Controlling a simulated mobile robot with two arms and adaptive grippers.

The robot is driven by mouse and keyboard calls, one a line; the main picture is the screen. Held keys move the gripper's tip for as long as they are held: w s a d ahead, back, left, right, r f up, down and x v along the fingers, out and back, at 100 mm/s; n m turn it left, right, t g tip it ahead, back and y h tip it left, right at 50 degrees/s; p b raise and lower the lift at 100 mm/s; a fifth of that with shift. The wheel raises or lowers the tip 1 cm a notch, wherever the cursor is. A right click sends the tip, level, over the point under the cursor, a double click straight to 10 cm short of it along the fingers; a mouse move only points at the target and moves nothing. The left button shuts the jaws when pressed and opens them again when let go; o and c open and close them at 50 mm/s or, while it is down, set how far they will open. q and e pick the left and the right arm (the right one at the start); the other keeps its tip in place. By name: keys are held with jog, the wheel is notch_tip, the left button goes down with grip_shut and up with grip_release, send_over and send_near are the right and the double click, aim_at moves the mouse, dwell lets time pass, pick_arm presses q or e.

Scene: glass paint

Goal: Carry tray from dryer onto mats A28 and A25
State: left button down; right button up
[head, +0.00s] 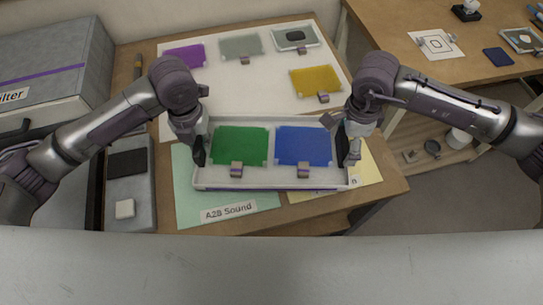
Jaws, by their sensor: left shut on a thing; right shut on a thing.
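A white tray (271,179) with a green sheet (239,146) and a blue sheet (304,146) in it is in the middle of the head view. Each sheet has a small clip at its front edge. My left gripper (200,150) is shut on the tray's left end. My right gripper (346,152) is shut on its right end. A pale green mat labelled A28 Sound (190,195) lies under the tray's left part. A yellow mat (367,172) lies under its right part, its label mostly hidden. I cannot tell whether the tray touches the mats.
A white sheet (270,85) behind the tray bears purple (185,56), grey (240,46) and yellow (316,80) pieces. A grey box labelled "filter" (50,65) stands at the left. Another table (440,70) is at the right.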

pick_arm(q)
jog(key=shift+f, duration=0.45)
pick_arm(e)
jog(key=shift+f, duration=0.45)
pick_arm(q)
jog(key=c, duration=1.4)
grip_release()
jog(key=shift+r, duration=0.1)
pick_arm(e)
jog(key=o, duration=1.2)
jog(key=shift+r, duration=0.1)
pick_arm(q)
jog(key=o, duration=0.4)
jog(key=shift+c, duration=0.2)
jog(key=shift+r, duration=0.1)
notch_tip(320, 180, up, 12)
jog(key=shift+f, duration=0.25)
jog(key=shift+r, duration=0.15)
pick_arm(e)
jog(key=shift+r, duration=0.2)
notch_tip(320, 180, up, 12)
jog(key=shift+f, duration=0.15)
